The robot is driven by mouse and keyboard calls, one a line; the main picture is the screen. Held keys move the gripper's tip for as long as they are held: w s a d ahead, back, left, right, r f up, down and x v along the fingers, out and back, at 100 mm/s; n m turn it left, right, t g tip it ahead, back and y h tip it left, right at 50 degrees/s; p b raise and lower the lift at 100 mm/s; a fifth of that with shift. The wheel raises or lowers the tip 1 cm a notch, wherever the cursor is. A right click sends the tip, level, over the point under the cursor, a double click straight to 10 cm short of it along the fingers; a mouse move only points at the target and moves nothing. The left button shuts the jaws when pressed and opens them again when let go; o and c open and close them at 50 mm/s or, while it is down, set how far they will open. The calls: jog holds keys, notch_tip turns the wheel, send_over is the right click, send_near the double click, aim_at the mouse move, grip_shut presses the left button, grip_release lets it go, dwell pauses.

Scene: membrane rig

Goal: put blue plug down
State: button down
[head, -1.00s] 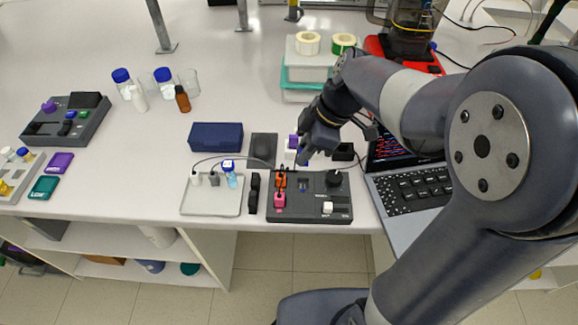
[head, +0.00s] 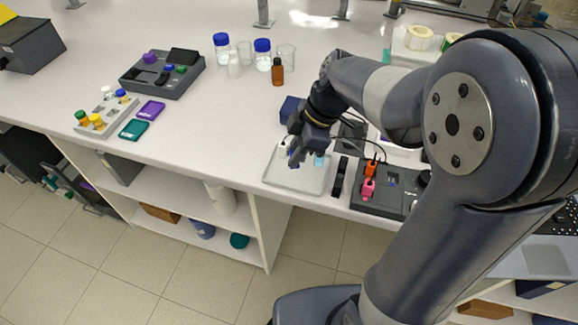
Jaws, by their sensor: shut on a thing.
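My gripper (head: 297,151) is over the pale grey tray (head: 298,183), near its back part, pointing down. It is shut on the blue plug (head: 293,163), of which only a small dark blue bit shows below the fingers. I cannot tell whether the plug touches the tray. A vial with light blue liquid (head: 319,160) stands on the tray just right of my gripper. The dark rig box (head: 380,202) is to the right, with an orange plug (head: 371,168) and a pink plug (head: 368,188) in it. My forearm and gripper hide part of the tray's back.
A black strip-like thing (head: 339,177) lies between tray and rig box. A dark blue box (head: 289,110) is behind my gripper. Blue-capped bottles (head: 263,56) and a brown bottle (head: 277,72) stand farther back.

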jog(key=shift+f, duration=2.6)
jog(key=shift+f, duration=0.1)
jog(key=shift+f, duration=0.15)
jog(key=c, duration=1.3)
grip_release()
jog(key=shift+r, duration=0.25)
jog(key=shift+d+r, duration=0.1)
jog(key=shift+r, duration=0.2)
jog(key=v, duration=1.1)
jog(key=shift+r, duration=0.15)
jog(key=shift+d, duration=0.15)
